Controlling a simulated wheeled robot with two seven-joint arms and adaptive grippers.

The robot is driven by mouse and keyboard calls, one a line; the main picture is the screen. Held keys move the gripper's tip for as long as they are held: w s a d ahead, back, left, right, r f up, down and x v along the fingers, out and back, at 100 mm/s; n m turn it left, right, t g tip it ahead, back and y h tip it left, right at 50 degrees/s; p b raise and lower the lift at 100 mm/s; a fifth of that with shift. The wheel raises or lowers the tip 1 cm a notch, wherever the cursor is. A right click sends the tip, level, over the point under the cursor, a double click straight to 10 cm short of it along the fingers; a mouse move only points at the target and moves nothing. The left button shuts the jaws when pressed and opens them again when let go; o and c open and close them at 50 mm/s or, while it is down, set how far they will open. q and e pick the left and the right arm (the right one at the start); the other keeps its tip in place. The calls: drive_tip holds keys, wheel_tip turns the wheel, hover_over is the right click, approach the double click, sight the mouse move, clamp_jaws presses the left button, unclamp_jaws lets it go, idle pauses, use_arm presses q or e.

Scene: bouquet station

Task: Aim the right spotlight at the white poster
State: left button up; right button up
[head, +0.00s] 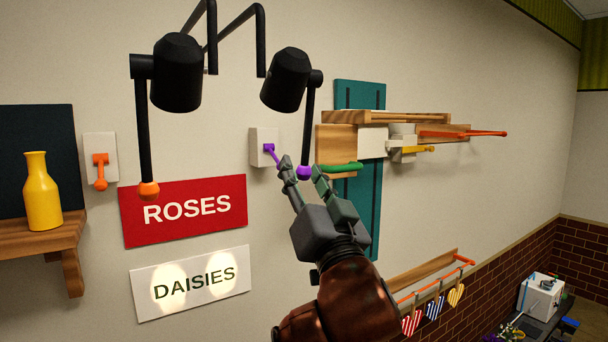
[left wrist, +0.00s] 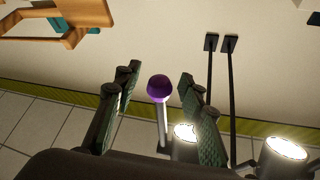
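The right spotlight (head: 285,80) is a black lamp with a rod hanging to a purple ball (head: 303,173). The white poster (head: 216,294) reads DAISIES and carries two bright light patches side by side. My left gripper (head: 301,168) is at the purple ball, its fingers on either side. In the left wrist view the purple ball (left wrist: 160,88) sits between the open fingers, with a gap on both sides. The lit lamp faces (left wrist: 185,132) show behind it. My right gripper is not in view.
The left spotlight (head: 176,73) has a rod with an orange ball (head: 149,191). The red ROSES poster (head: 186,209) hangs above the white one. A wall switch with a purple lever (head: 270,152) is close beside my fingers. Wooden shelf parts (head: 385,117) are at the right.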

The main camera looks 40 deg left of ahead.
use_arm(q)
drive_tip(key=shift+s+d+f, duration=0.2)
drive_tip(key=shift+d, duration=0.15)
drive_tip(key=v, duration=1.1)
drive_tip(key=shift+s, duration=0.1)
